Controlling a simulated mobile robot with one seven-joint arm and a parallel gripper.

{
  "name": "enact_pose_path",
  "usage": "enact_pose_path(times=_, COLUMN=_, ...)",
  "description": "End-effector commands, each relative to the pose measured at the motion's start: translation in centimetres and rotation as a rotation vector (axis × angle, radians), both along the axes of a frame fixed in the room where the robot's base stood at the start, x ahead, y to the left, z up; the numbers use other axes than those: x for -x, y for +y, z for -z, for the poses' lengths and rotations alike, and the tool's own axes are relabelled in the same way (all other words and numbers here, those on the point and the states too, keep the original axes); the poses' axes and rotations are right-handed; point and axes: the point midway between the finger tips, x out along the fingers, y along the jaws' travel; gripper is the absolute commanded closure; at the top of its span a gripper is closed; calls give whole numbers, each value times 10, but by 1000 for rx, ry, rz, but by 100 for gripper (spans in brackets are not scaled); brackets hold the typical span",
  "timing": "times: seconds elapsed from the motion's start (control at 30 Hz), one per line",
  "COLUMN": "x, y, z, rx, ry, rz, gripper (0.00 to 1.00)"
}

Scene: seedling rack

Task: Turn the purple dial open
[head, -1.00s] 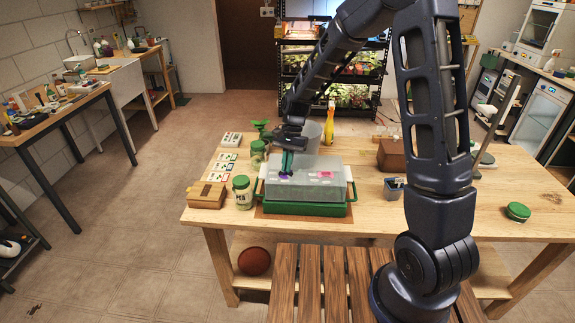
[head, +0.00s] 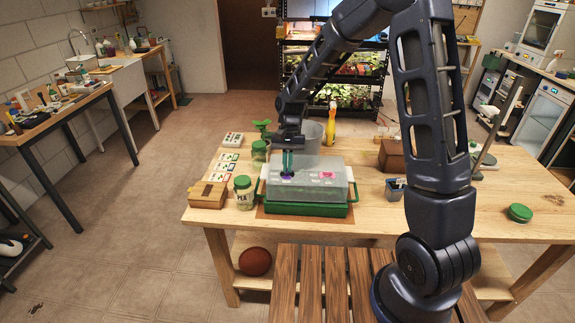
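The purple dial (head: 287,176) sits on the left part of the clear lid (head: 312,185) of a green propagator tray (head: 305,209) on the wooden table. My gripper (head: 287,171) points straight down at the dial, with its teal fingers at the dial's height or just above it. The fingers partly cover the dial. The gap between the fingertips is too small to see, so I cannot tell whether they grip it. A pink dial (head: 327,175) sits further right on the same lid.
A green-lidded jar (head: 259,154) and a grey bucket (head: 312,133) stand behind. A blue-grey pot (head: 394,189) stands to the right.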

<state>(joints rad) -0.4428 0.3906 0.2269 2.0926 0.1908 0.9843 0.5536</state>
Motion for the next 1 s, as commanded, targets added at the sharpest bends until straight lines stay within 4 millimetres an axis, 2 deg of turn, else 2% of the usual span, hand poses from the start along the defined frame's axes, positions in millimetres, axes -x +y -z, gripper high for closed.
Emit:
enact_pose_path(times=0.07, x=0, y=0, z=0, rx=0, ry=0, rz=0, gripper=100)
enact_pose_path(times=0.1, x=0, y=0, z=0, rx=0, ry=0, rz=1, gripper=90)
enact_pose_path(times=0.2, x=0, y=0, z=0, rx=0, ry=0, rz=1, gripper=74)
enact_pose_path(times=0.57, x=-2, y=0, z=-4, rx=-1, ry=-1, rz=2, gripper=74)
enact_pose_path(times=0.67, x=-7, y=0, z=-14, rx=-2, ry=-3, rz=2, gripper=74)
enact_pose_path(times=1.0, x=-29, y=0, z=-70, rx=-1, ry=-3, rz=2, gripper=74)
